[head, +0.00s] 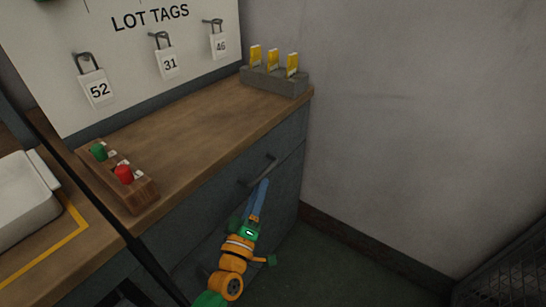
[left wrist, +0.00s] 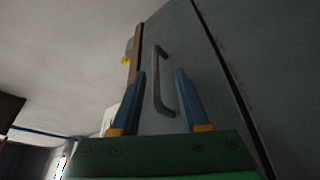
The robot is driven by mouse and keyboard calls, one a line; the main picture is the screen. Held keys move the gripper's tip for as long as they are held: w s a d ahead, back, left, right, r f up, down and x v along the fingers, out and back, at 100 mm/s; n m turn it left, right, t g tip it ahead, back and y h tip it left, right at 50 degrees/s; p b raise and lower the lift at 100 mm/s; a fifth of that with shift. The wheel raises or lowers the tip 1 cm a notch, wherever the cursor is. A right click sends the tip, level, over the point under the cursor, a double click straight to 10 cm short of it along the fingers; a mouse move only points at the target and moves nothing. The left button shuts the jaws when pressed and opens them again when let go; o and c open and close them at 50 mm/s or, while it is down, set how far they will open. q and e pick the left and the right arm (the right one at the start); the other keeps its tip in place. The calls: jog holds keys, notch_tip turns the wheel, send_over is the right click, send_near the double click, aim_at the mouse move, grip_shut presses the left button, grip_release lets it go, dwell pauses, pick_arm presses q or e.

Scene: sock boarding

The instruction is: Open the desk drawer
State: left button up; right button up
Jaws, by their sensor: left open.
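The desk drawer (head: 228,192) has a dark grey front below the wooden top, and it looks shut. Its bar handle (head: 262,170) is at the upper right of the front. My left gripper (head: 264,183) is just below the handle, with its blue fingers pointing up at it. In the left wrist view the handle (left wrist: 160,85) stands between the two open blue fingers (left wrist: 160,75), ahead of them, with nothing gripped. In the head view the fingers overlap, and I cannot tell whether they touch the handle. My right gripper is in neither view.
The desk top (head: 190,130) carries a wooden block with a green and a red knob (head: 124,175) and a grey holder with yellow tags (head: 272,82). A lot tags board (head: 140,50) stands behind. Floor is clear right of the desk.

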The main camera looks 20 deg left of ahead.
aim_at(266, 170)
pick_arm(q)
jog(key=x, duration=0.4)
jog(key=b+x, duration=0.1)
jog(key=x, duration=0.1)
jog(key=shift+s+d+r, duration=0.1)
jog(key=shift+r, duration=0.2)
grip_shut()
dwell(1.0)
